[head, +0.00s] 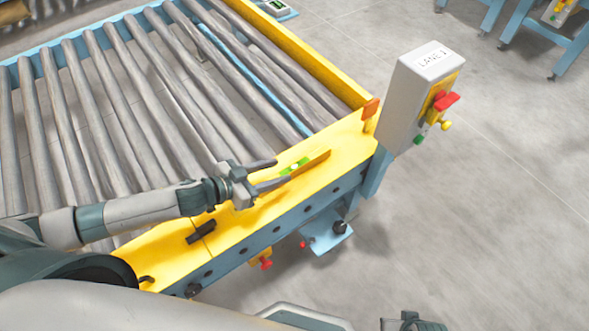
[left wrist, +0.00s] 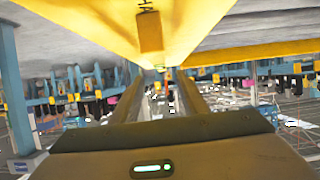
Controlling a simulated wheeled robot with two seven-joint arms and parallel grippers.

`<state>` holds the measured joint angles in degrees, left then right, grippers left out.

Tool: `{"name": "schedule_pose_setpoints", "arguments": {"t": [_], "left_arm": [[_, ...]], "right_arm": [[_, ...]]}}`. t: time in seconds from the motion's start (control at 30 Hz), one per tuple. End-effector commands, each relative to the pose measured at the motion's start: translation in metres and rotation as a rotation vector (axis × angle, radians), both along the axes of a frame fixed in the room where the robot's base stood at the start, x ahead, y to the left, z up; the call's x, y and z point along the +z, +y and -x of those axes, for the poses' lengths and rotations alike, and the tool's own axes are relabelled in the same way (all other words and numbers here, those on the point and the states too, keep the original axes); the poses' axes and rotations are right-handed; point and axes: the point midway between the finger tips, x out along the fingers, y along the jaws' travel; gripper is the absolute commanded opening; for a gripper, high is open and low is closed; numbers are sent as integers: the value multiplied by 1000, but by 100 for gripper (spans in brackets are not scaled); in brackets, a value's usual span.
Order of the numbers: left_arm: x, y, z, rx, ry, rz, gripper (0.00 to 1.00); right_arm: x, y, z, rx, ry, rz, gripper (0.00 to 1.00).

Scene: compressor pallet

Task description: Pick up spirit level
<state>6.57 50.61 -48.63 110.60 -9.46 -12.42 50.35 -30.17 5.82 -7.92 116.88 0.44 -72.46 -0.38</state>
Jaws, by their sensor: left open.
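The spirit level (head: 313,162) is a small orange-yellow bar with a green vial, on the yellow side rail (head: 345,145) of the roller conveyor, near its right end. My left gripper (head: 281,171) is open, its two fingers pointing right at the near end of the level. The green vial is just off the fingertips, and I cannot tell whether they touch it. In the left wrist view the fingers (left wrist: 157,88) stand apart below the yellow rail. What seems to be part of my right gripper (head: 411,323) shows at the bottom edge; its fingers are hidden.
A grey control box (head: 420,95) marked LANE 1, with red, yellow and green buttons, stands just right of the rail's end. A black bracket (head: 201,232) sits on the near rail. Grey rollers (head: 130,100) fill the left.

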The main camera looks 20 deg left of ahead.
Motion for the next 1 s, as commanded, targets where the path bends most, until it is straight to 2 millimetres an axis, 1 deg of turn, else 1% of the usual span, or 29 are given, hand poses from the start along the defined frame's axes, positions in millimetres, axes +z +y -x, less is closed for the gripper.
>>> {"name": "schedule_pose_setpoints", "arguments": {"t": [0.03, 0.2, 0.63, 0.73, 0.87, 1.0], "left_arm": [[-2, -4, -6, 1, -2, 0, 41], [-9, -13, -18, 1, -2, 0, 41], [-11, -15, -20, 0, 0, 0, 41], [-13, -17, -24, 1, -2, 0, 41], [-20, -24, -33, 0, -1, 1, 41], [-29, -34, -46, 0, -2, 1, 41]], "right_arm": [[0, 0, 0, 0, -1, 0, 31], [0, 0, -1, 0, -3, -1, 31], [2, 1, -2, 0, -6, -2, 31], [1, 1, -2, 0, -7, -2, 31], [2, 1, -2, 1, -7, -1, 31], [4, 1, -3, 1, -9, -1, 31]]}}
